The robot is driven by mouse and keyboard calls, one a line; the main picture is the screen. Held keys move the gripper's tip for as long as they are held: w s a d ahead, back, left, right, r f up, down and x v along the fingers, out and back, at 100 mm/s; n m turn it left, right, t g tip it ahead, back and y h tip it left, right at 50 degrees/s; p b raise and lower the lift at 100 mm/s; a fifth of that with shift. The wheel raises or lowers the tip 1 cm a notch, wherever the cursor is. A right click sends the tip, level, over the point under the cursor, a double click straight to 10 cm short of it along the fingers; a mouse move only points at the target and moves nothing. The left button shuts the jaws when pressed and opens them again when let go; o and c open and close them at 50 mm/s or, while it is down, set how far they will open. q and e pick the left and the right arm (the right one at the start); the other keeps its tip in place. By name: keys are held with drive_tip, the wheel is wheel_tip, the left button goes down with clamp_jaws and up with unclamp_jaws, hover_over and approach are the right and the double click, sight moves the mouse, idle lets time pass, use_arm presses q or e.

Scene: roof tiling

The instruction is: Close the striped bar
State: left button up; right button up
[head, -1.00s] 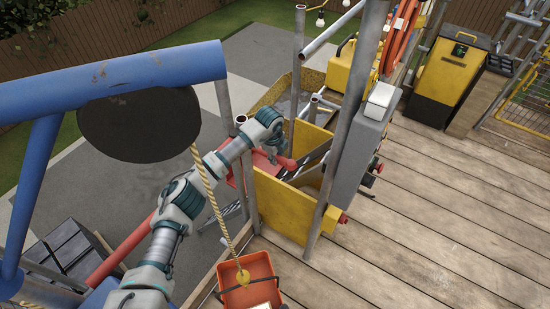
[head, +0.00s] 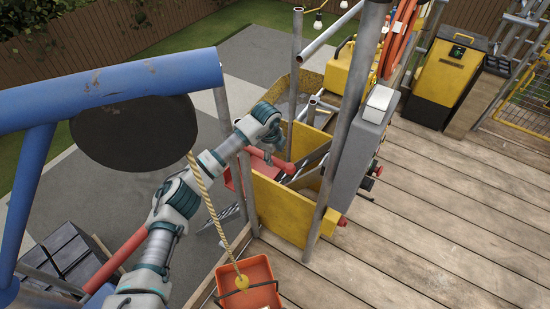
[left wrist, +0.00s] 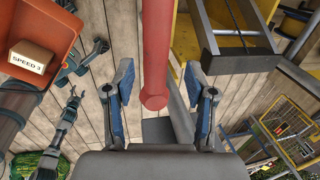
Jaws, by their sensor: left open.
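The bar shows as a plain red tube in the left wrist view (left wrist: 155,45); I cannot make out stripes. In the head view its red length (head: 118,255) runs from the lower left behind my left arm, and its rounded red end (head: 286,166) shows by the yellow hopper. My left gripper (head: 268,156) is small and partly hidden there, pointing down at the bar near that end. In the left wrist view my left gripper (left wrist: 160,88) is open, one finger on each side of the bar, with gaps visible. What seems my right gripper (left wrist: 75,97) is too small to read.
The yellow hopper (head: 283,210) and a grey post (head: 340,130) stand close right of the left gripper. An orange bucket (head: 262,288) hangs on a rope below. A blue beam (head: 110,82) crosses the upper left. The wooden deck (head: 430,225) at right is clear.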

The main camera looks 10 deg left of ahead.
use_arm(q)
wheel_tip(320, 180, up, 8)
drive_tip(key=s, duration=0.1)
drive_tip(key=shift+a+r, duration=0.25)
drive_tip(key=shift+a, duration=0.1)
drive_tip(key=shift+s, duration=0.1)
